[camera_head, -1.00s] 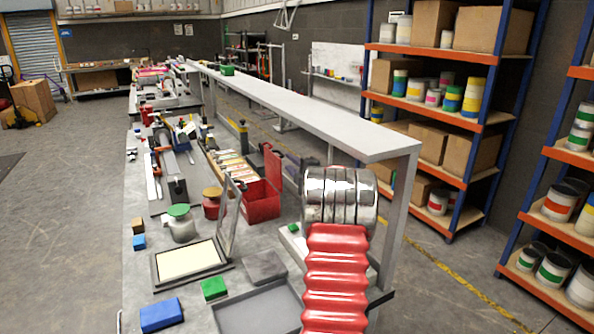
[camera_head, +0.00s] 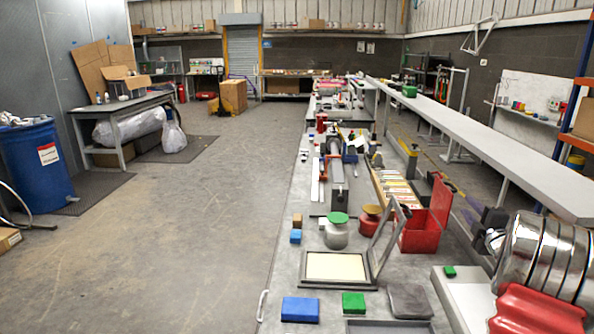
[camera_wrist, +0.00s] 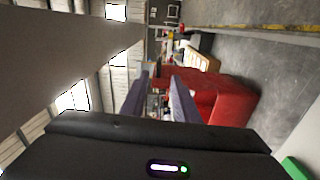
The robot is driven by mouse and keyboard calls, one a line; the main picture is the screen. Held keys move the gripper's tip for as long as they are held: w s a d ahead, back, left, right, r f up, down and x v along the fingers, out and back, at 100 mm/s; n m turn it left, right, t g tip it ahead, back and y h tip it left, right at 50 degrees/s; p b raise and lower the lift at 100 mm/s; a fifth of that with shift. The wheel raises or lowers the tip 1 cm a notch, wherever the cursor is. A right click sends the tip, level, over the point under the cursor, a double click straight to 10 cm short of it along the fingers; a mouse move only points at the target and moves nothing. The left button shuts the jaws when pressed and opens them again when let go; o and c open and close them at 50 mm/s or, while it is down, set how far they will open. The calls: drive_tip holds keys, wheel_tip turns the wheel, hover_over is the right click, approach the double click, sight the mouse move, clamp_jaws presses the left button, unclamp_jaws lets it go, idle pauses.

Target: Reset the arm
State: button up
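My gripper (camera_wrist: 160,92) shows in the wrist view as two purple-grey fingers with a gap between them. The gap holds nothing, so it is open and empty. In the head view my arm stands at the lower right, with red and silver links. My gripper (camera_head: 464,204) is partly hidden there behind the arm, beside the red box. The red box (camera_head: 423,232) stands open on the long bench (camera_head: 285,260). In the wrist view the red box (camera_wrist: 222,92) lies just beyond and to the right of the fingers.
A raised grey shelf (camera_head: 490,143) runs along the bench's right side. A framed screen (camera_head: 335,267), a blue block (camera_head: 300,309), a green block (camera_head: 353,303) and a green-lidded jar (camera_head: 337,233) stand on the bench. A blue drum (camera_head: 38,165) stands far left. The floor between is clear.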

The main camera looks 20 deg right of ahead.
drive_tip(key=w+a+r+m+g, duration=0.1)
drive_tip(key=w+a+r+m, duration=0.15)
drive_tip(key=a, duration=0.45)
drive_tip(key=w+a+r+m+g, duration=0.1)
drive_tip(key=a+r+m, duration=0.15)
drive_tip(key=a, duration=0.45)
drive_tip(key=w+a+r+m+g, duration=0.1)
drive_tip(key=w+a+r+g, duration=0.15)
drive_tip(key=a, duration=0.55)
drive_tip(key=s+a+m+g+y, duration=0.1)
drive_tip(key=s+a+m, duration=0.15)
drive_tip(key=a, duration=0.55)
drive_tip(key=s+a+m+y, duration=0.1)
drive_tip(key=s+a, duration=0.2)
drive_tip(key=a, duration=0.5)
drive_tip(key=s+a+f+m+g+y, duration=0.1)
drive_tip(key=s+a+f, duration=0.4)
drive_tip(key=s+a, duration=0.6)
drive_tip(key=s+a+f+m+g+y, duration=0.1)
drive_tip(key=s+a+f+g+y, duration=0.3)
drive_tip(key=s+a, duration=0.7)
drive_tip(key=a, duration=0.3)
drive_tip(key=shift+s+a+f+y, duration=0.25)
drive_tip(key=shift+a+f+y, duration=0.05)
drive_tip(key=shift+f+y, duration=0.1)
drive_tip(key=shift+m, duration=0.25)
